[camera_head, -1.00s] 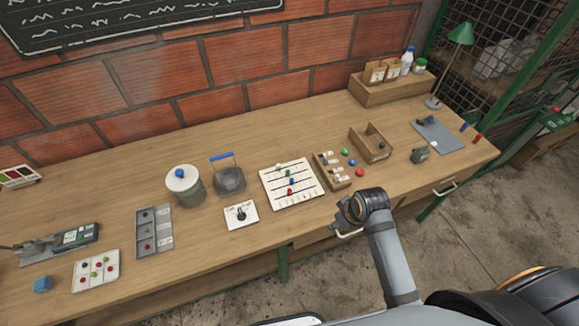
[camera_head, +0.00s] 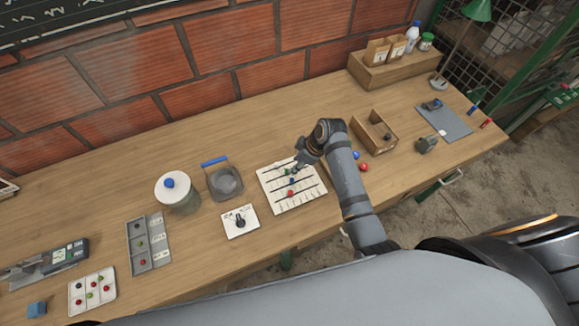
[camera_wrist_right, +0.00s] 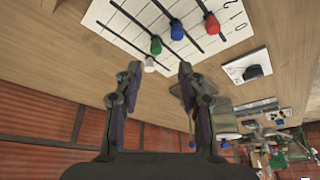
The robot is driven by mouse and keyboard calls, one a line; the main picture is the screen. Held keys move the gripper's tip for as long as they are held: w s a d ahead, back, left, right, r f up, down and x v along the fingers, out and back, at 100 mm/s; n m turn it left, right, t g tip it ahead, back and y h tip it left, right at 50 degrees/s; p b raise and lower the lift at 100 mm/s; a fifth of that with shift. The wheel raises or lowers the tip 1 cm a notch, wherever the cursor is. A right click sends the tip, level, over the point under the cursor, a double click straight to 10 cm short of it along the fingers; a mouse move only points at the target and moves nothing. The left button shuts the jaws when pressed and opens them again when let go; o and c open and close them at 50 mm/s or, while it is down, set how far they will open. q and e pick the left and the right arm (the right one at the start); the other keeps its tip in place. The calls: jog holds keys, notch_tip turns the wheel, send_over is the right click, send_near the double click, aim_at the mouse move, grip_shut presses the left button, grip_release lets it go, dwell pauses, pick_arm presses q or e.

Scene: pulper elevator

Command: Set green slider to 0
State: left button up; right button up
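The slider board (camera_head: 272,183) is a white panel with several dark slots and coloured knobs, lying on the bench. In the right wrist view, the green slider knob (camera_wrist_right: 156,45) sits between the white knob (camera_wrist_right: 150,64) and the blue knob (camera_wrist_right: 176,30). The red knob (camera_wrist_right: 211,23) is farther right, near printed digits, with 0 at the edge. My right gripper (camera_wrist_right: 160,73) is open, its fingertips just short of the white and green knobs, with nothing visibly gripped. In the head view, my right gripper (camera_head: 298,167) is over the board's far right part. My left gripper is out of view.
A white dial card (camera_head: 240,221) lies left of the board. An open wooden box (camera_head: 374,131) is right of my right arm.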

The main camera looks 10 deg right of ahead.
aim_at(287, 170)
jog(key=x, duration=0.4)
jog(key=shift+w+f, duration=0.1)
jog(key=shift+w, duration=0.3)
jog(key=x, duration=0.2)
jog(key=shift+w+f, duration=0.1)
jog(key=shift+f, duration=0.25)
jog(key=shift+a, duration=0.1)
jog(key=shift+c, duration=1)
grip_shut()
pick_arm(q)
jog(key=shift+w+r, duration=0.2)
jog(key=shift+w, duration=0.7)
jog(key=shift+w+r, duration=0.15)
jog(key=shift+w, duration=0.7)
